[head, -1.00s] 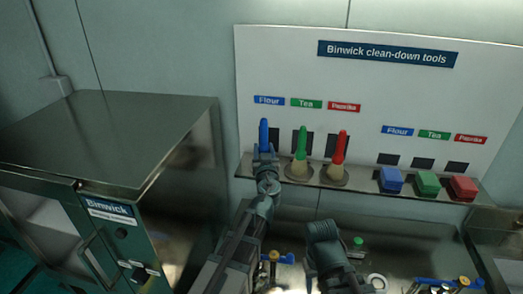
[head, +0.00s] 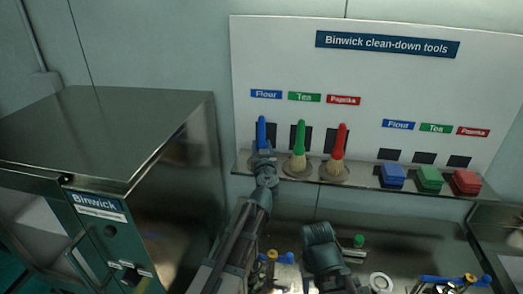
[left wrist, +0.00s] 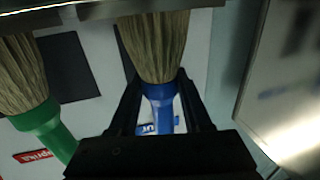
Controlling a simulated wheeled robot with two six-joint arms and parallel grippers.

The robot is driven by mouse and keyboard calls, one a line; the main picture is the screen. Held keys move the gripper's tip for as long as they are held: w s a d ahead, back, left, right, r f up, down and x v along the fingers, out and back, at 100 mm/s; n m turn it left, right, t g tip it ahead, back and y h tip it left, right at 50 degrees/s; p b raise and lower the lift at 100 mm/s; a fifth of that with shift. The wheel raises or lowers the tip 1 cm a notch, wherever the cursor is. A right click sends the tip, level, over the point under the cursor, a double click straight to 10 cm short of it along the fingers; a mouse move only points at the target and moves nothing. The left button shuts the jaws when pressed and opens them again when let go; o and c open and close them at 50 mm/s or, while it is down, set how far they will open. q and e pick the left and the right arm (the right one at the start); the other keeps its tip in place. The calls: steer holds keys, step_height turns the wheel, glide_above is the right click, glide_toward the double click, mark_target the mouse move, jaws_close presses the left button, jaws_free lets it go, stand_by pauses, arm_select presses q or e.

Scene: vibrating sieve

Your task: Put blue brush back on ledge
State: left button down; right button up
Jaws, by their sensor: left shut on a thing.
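The blue brush (head: 262,131) stands upright, blue handle up, at the left end of the ledge (head: 362,179), below the blue Flour label (head: 266,94). My left gripper (head: 264,158) is shut on it. The left wrist view shows the fingers on both sides of the blue brush (left wrist: 158,97), just by its pale bristles. The bristle end reaches the ledge edge (left wrist: 45,9) in that view; whether it rests on the ledge is hidden. My right gripper (head: 321,243) is low in front of the ledge, with its fingertips not clear.
A green brush (head: 300,138) and a red brush (head: 340,142) stand close to the right. Blue (head: 392,176), green (head: 430,180) and red blocks (head: 466,182) sit farther along the ledge. A steel Binwick cabinet (head: 110,140) is at the left. Small tools lie on the surface below.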

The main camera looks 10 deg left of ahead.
arm_select(q)
steer(key=shift+f, duration=0.15)
steer(key=shift+c, duration=1.7)
jaws_free()
steer(key=shift+r, duration=0.2)
steer(key=shift+s+r, duration=0.1)
steer(key=shift+s, duration=0.15)
steer(key=v, duration=1.1)
steer(key=shift+s, duration=0.3)
steer(key=shift+d, duration=0.15)
